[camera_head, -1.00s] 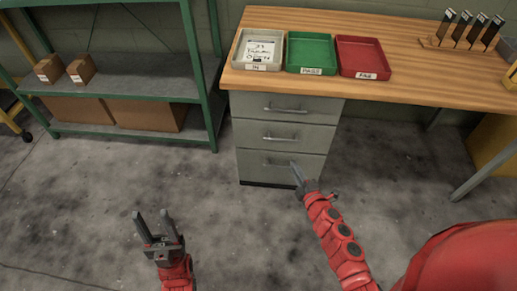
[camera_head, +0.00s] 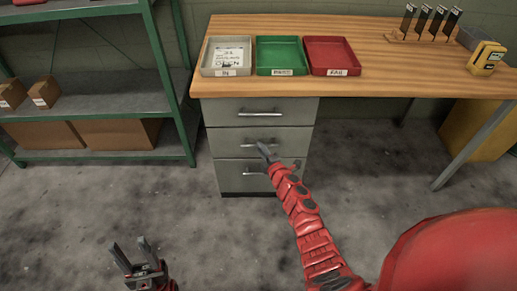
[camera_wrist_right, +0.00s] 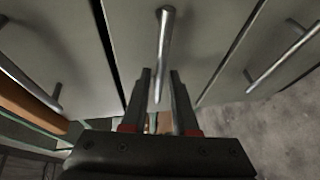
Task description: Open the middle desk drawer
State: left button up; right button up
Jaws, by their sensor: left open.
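The grey desk cabinet has three drawers, one above another, all looking shut. The middle drawer (camera_head: 226,143) has a horizontal metal bar handle (camera_head: 250,144). My right gripper (camera_head: 264,148) is at this handle and hides part of it. In the right wrist view, the middle handle (camera_wrist_right: 164,42) runs between the open fingers of my right gripper (camera_wrist_right: 160,74). A gap shows on each side of the bar; I cannot tell how deep the fingers reach around it. My left gripper (camera_head: 129,243) is open and empty, low at the left above the floor.
The top drawer handle (camera_head: 260,113) and bottom drawer handle (camera_head: 242,173) are close above and below. The wooden desktop (camera_head: 380,50) carries grey, green and red trays. A green shelf (camera_head: 110,104) stands left. The floor before the cabinet is clear.

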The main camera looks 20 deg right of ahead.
jog(key=shift+b+x, duration=0.5)
jog(key=shift+x, duration=0.9)
grip_shut()
dwell(0.5)
